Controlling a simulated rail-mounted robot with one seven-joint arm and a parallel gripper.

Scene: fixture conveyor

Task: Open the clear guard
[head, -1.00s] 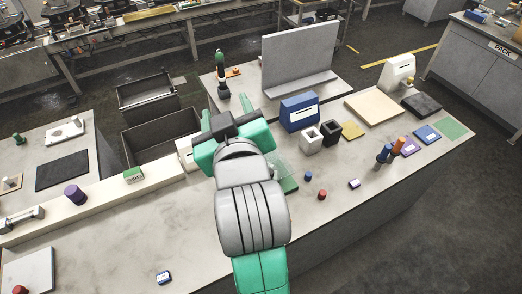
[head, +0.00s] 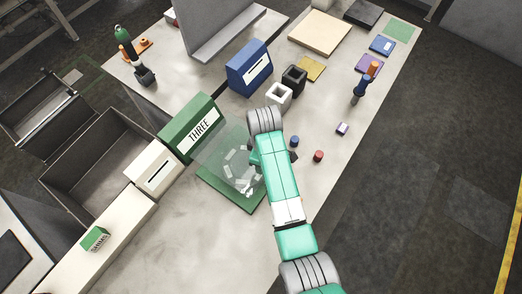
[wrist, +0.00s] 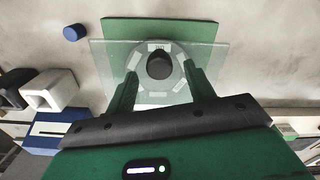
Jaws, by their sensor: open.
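The clear guard (head: 213,152) is a see-through panel beside the green box labelled THREE (head: 176,142). It overlaps a green base plate (head: 225,192), and a pale ring of dial marks shows through it. In the wrist view the guard (wrist: 104,66) lies across the green plate (wrist: 120,28), with a round dial and black knob (wrist: 160,66) near its middle. My gripper (wrist: 161,72) is open, its fingers on either side of the dial. I cannot tell whether they touch the guard.
A white cup (head: 278,96) and a black cup (head: 294,78) stand beyond my wrist, near a blue box (head: 243,76). Small blue (head: 295,141) and red (head: 318,156) pieces lie right of my arm. A cream box (head: 153,172) is at left.

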